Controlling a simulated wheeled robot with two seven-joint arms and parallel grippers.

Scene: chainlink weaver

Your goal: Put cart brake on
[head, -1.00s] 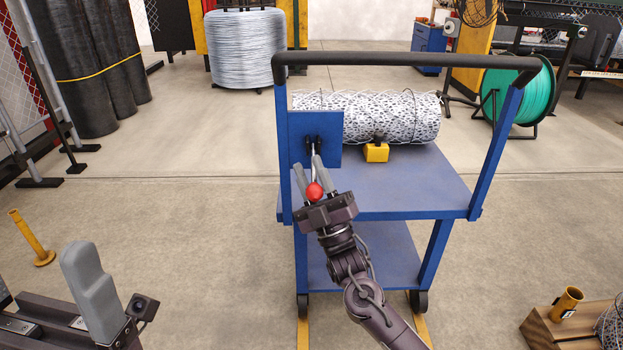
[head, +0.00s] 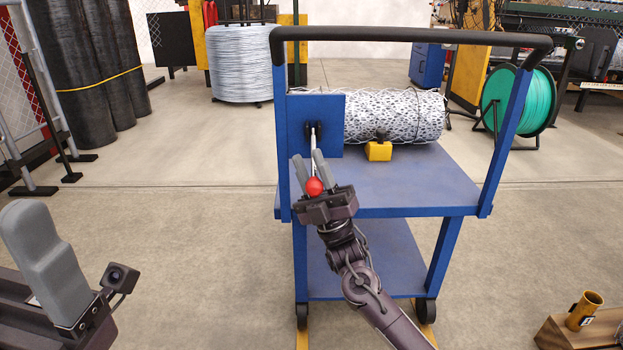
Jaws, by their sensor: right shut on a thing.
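The blue cart (head: 415,188) stands ahead with a black push handle across its top. A blue plate on its left post carries the brake lever (head: 313,140), a thin light rod from a black pivot ending in a red knob (head: 314,187). The lever points down and toward me. My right gripper (head: 309,172) is shut on the lever near the red knob, a grey finger on each side. My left gripper (head: 45,260) is at the lower left, away from the cart; one grey finger shows, so its opening cannot be told.
A mesh roll (head: 395,115) lies on the cart's top shelf behind a yellow chock (head: 378,151). A wire coil (head: 240,62) and green reel (head: 520,100) stand behind. A wooden block with a yellow cup (head: 585,310) is at lower right. Floor left of the cart is clear.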

